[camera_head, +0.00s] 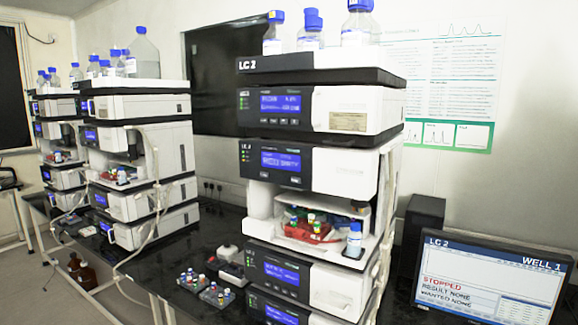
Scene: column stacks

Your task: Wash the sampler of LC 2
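The LC 2 stack (362,110) stands right of centre on the black bench, with its label on the top black tray. Its open bay, which looks like the sampler (262,201), holds a red tray (301,234) with several coloured-cap vials. A blue-capped bottle (354,242) stands at the bay's right front. Blue displays show on the modules above and below; their small text is blurred. The screen (488,284) at the lower right reads LC 2, WELL 1, STOPPED, RESULT NONE, WANTED NONE. Neither of my grippers is in view.
Racks of small vials (206,289) lie on the bench left of LC 2. Blue-capped bottles (359,24) stand on top of LC 2. Two other stacks (150,105) stand at the left. A black box (421,238) stands behind the screen. Pale tubing (155,185) hangs along the stacks.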

